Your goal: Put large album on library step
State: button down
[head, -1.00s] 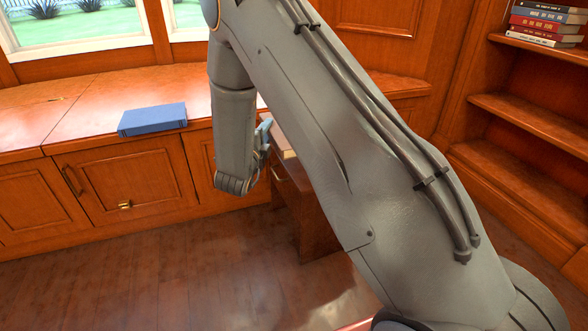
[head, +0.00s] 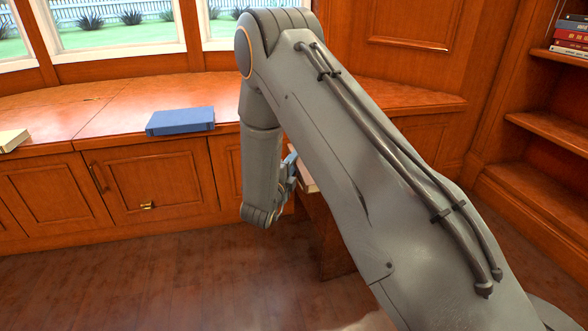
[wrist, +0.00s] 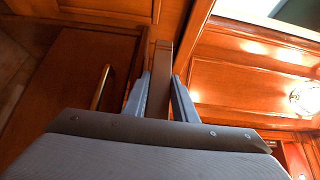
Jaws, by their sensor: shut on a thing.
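My gripper (wrist: 159,98) is shut on a thin dark brown thing, which looks like the large album (wrist: 160,75) seen edge-on between the two blue-grey fingers in the wrist view. In the head view my gripper (head: 290,172) hangs low in front of the cabinets, largely hidden by my arm. A pale-edged thing (head: 306,177) shows just right of it; I cannot tell whether it is part of the album. A dark wooden piece below, perhaps the library step (head: 332,245), stands on the floor, mostly behind my arm.
A blue book (head: 180,121) lies on the window bench (head: 105,125). A cream book (head: 12,140) lies at its left end. Cabinet doors line the bench front. Shelves (head: 550,135) with stacked books stand at the right. The floor (head: 170,285) at front left is clear.

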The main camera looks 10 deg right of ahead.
jog(key=shift+f, duration=0.6)
jog(key=shift+f, duration=0.15)
jog(key=c, duration=1.4)
grip_release()
jog(key=shift+c, duration=0.2)
